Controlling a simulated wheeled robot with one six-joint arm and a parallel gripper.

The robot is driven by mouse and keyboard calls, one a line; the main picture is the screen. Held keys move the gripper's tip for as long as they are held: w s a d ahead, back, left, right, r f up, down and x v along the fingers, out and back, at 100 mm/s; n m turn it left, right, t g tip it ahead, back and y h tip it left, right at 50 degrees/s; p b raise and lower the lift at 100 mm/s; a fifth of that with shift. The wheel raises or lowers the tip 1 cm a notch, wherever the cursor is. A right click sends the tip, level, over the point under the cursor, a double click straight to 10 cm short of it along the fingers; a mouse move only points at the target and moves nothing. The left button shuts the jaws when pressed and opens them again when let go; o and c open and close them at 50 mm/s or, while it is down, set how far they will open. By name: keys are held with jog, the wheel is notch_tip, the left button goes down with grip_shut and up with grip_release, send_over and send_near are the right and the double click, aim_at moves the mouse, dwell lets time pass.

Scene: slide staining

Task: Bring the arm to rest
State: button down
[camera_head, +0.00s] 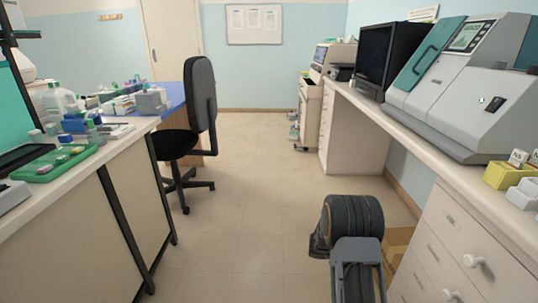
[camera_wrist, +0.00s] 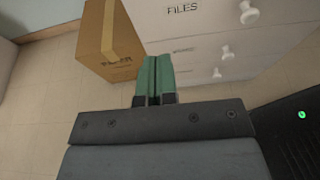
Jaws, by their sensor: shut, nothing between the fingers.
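My gripper (camera_wrist: 154,78) shows in the wrist view. Its two green fingers are together with nothing between them. It hangs in front of a white drawer cabinet (camera_wrist: 205,40) and a cardboard box (camera_wrist: 108,45). In the head view my dark arm is at the lower right, folded low beside the right bench; the gripper itself is hidden there.
A right bench (camera_head: 410,125) carries a large grey machine (camera_head: 465,95) and a dark monitor (camera_head: 385,60). A left bench (camera_head: 70,165) holds a green tray (camera_head: 50,168) and bottles. A black office chair (camera_head: 195,110) stands by it. The floor (camera_head: 255,190) between is clear.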

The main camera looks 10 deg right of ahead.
jog(key=s+a+r+m+t+y+p, duration=0.2)
jog(key=s+a+r+m+y+p, duration=0.2)
jog(key=a+r+p, duration=0.5)
jog(key=s+a+r+m+t+y+p, duration=0.2)
jog(key=a+r+p, duration=0.7)
jog(key=r, duration=1.2)
jog(key=s+a+r+m+t+y+p, duration=0.3)
jog(key=s+a+r+m+y+p, duration=0.3)
jog(key=r, duration=0.9)
jog(key=a+m+y+p, duration=0.2)
jog(key=a+m+p, duration=0.1)
jog(key=a+p, duration=0.1)
jog(key=shift+s+r, duration=0.25)
jog(key=shift+s, duration=0.1)
